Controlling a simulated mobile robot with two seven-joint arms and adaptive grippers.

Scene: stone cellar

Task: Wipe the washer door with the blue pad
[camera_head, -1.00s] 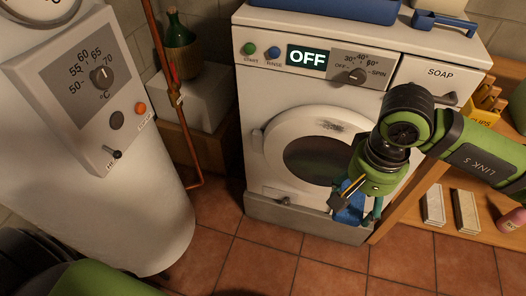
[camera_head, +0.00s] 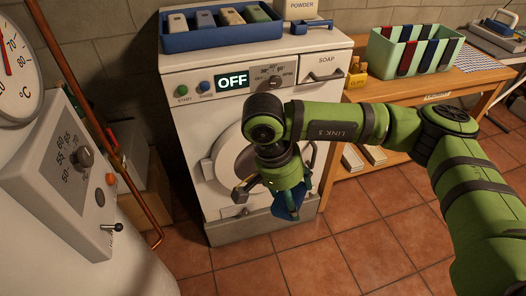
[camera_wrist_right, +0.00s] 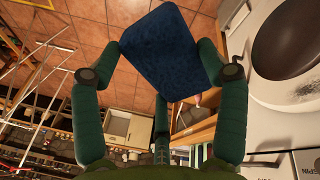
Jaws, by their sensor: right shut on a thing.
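The white washer (camera_head: 190,130) stands against the wall, its display reading OFF. Its round door (camera_head: 216,158) is shut and partly hidden behind my right arm. The door rim also shows at the right of the wrist view (camera_wrist_right: 275,92), with a grey smudge (camera_wrist_right: 304,89) on it. In the head view the arm covers the smudge. My right gripper (camera_head: 284,200) is shut on the blue pad (camera_head: 289,208) in front of the door's lower right. In the wrist view the pad (camera_wrist_right: 168,52) sits between the fingertips, apart from the door. My left gripper is out of view.
A blue tray (camera_head: 222,42) with several blocks and a powder box (camera_head: 302,9) stand on the washer. A copper pipe (camera_head: 90,120) and white boiler (camera_head: 60,250) are at left.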

